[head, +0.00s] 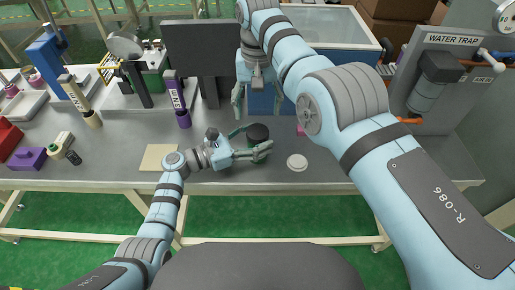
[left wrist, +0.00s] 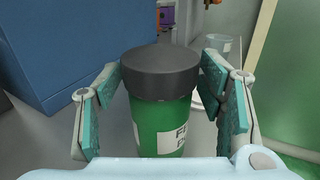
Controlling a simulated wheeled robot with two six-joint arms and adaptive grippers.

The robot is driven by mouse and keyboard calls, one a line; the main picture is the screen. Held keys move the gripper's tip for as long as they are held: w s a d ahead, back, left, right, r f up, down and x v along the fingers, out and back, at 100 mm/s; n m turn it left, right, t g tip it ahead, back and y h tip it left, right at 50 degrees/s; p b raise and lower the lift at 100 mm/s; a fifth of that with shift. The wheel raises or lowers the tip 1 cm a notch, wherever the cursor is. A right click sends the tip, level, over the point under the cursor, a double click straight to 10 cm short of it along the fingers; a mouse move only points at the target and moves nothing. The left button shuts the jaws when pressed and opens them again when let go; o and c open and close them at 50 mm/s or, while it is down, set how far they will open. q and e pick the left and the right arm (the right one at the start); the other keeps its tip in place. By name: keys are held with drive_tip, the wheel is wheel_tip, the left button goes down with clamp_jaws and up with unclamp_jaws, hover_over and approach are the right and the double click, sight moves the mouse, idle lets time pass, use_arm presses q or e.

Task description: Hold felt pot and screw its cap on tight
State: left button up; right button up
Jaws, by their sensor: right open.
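The felt pot (left wrist: 162,132) is green with a white label and stands upright; it also shows in the head view (head: 258,158). Its dark grey cap (left wrist: 160,75) sits on top, also visible in the head view (head: 258,132). I cannot tell how tight the cap is. My left gripper (head: 254,142) has a finger on each side of the pot. In the left wrist view its fingers (left wrist: 165,90) look apart, with gaps beside the pot's body. My right gripper (head: 258,105) is open and empty, beyond the pot and near the blue box.
A white disc (head: 297,162) lies right of the pot. A tan square (head: 158,157) lies to the left on the grey bench (head: 110,178). A blue box (left wrist: 60,45) stands close by. A dark panel (head: 197,48) and a purple-banded tube (head: 183,118) stand behind.

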sight(258, 131)
use_arm(q)
drive_tip(key=c, duration=1.3)
use_arm(e)
drive_tip(key=n, duration=0.4)
drive_tip(key=shift+n, duration=0.3)
drive_tip(key=shift+f, duration=0.1)
wheel_tip(258, 131, down, 8)
drive_tip(key=shift+r, duration=0.1)
